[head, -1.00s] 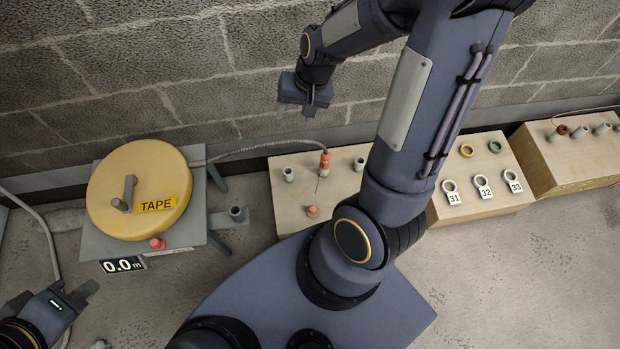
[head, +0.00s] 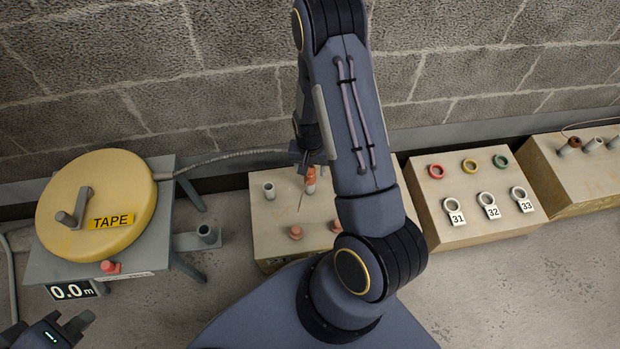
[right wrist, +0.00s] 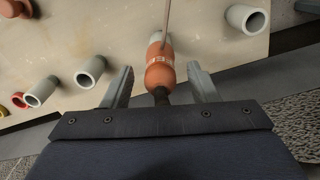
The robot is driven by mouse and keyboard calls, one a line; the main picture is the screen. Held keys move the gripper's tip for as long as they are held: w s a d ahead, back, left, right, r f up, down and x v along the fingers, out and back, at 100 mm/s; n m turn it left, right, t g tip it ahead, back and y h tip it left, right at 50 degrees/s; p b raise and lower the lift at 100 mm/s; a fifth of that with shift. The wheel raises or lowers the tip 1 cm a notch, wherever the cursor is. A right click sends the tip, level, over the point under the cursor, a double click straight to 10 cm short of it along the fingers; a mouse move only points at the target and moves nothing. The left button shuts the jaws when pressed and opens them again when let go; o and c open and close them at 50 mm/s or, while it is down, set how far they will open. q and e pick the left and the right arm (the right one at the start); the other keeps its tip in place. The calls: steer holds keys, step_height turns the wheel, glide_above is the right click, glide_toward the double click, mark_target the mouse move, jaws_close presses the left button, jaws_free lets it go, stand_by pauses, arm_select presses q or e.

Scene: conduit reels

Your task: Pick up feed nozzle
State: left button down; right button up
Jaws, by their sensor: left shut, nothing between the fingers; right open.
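The orange feed nozzle (head: 310,182) stands in a holder on the pale block (head: 262,211), with a thin rod at its tip and the grey hose (head: 228,158) running to it. My right gripper (head: 309,158) is just over it. In the right wrist view the nozzle (right wrist: 160,66) lies between the two spread fingers of that gripper (right wrist: 160,80), with a gap on each side. The fingers are open and not closed on it. My left gripper (head: 77,323) is shut and empty at the lower left corner, partly cut off by the frame.
A yellow tape reel (head: 100,200) on a grey stand is at left, with a 0.0 m display (head: 72,290). Grey sockets and orange knobs sit around the nozzle. A block (head: 470,225) with coloured rings and numbered tags is at right. A block wall stands behind.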

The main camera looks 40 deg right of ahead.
step_height(320, 180, down, 2)
steer(key=shift+f, duration=0.1)
